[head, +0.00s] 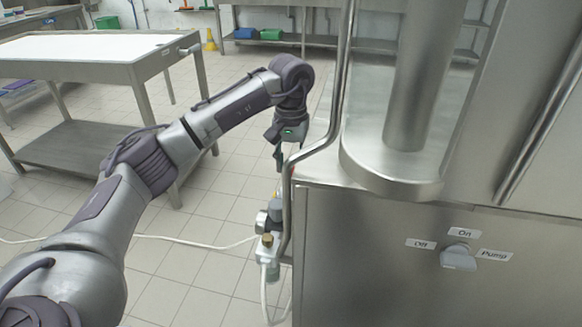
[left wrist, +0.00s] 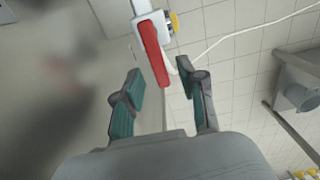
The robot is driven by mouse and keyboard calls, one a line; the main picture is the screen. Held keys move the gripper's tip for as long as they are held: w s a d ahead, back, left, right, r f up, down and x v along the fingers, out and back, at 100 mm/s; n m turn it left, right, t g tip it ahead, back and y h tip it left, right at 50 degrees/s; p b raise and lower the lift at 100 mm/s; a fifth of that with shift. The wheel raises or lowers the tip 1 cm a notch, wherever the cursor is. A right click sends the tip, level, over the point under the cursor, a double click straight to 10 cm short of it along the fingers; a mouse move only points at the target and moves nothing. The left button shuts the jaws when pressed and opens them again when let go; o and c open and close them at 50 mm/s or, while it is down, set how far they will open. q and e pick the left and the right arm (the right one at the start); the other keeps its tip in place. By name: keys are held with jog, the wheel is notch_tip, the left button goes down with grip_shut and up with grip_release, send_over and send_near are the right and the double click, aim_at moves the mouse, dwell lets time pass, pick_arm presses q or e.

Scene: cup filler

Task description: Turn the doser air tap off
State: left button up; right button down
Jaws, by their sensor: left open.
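The air tap's red lever (left wrist: 153,52) shows in the left wrist view, on a white and grey body (left wrist: 152,22) with a yellow part beside it. The lever lies beyond the fingertips, roughly in line with the gap between them. My left gripper (left wrist: 159,74) is open with nothing between its teal pads. In the head view the air fittings (head: 268,222) hang at the cabinet's left corner. My left gripper (head: 279,155) is above them, partly hidden by the wrist. My right gripper is not in view.
A bent steel pipe (head: 323,140) runs close to the right of my left gripper. The steel cabinet (head: 360,255) carries a knob (head: 458,257) with Off, On and Pump labels. A white hose (head: 190,243) trails over the floor. A steel table (head: 75,75) stands at the left.

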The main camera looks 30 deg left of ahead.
pick_arm(q)
jog(key=shift+f, duration=0.3)
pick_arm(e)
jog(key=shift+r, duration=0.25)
pick_arm(q)
grip_shut()
